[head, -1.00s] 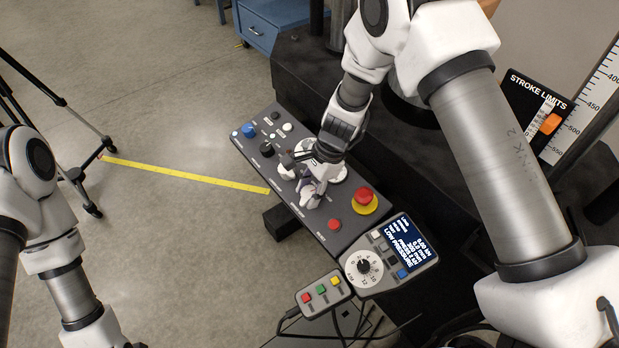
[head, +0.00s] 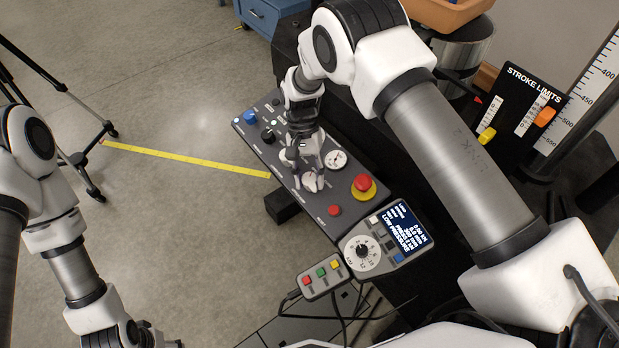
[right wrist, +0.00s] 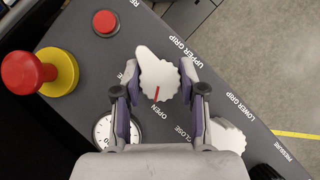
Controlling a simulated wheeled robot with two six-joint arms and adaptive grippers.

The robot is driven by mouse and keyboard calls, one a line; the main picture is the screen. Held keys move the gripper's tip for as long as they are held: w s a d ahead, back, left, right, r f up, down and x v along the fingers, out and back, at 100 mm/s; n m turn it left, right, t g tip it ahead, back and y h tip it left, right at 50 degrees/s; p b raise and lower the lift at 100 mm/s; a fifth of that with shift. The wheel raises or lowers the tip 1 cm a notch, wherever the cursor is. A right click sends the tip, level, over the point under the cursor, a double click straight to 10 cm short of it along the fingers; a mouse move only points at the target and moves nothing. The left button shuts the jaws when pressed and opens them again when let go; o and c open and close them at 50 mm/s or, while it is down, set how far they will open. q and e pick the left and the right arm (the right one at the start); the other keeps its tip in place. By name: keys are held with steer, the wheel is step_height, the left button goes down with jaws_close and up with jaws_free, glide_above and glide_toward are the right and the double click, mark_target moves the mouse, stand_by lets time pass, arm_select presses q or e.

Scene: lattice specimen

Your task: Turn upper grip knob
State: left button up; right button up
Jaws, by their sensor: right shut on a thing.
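The upper grip knob (right wrist: 160,78) is a pale, scalloped disc with a pointed tab and a red line on the control panel (right wrist: 75,72). In the right wrist view its red line points toward the OPEN label. My right gripper (right wrist: 157,84) has one finger on each side of the knob and is shut on it. In the head view the right gripper (head: 304,167) is low over the panel, and its fingers partly cover the knob. A second pale knob (right wrist: 228,136), by the LOWER GRIP label, is partly hidden by a finger.
A red and yellow emergency button (head: 363,186) and a small red button (head: 334,210) are beside the knob. A round gauge (head: 336,159) is close to the right gripper. A display pendant (head: 388,240) and a three-button box (head: 322,274) are at the panel's near end.

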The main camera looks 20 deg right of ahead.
steer(key=shift+s+f+n+g+h, duration=0.15)
steer(key=shift+n+g+h, duration=0.15)
steer(key=shift+n+h, duration=0.5)
steer(key=shift+n, duration=0.3)
steer(key=o, duration=1.1)
steer(key=shift+o, duration=0.2)
steer(key=v, duration=1.2)
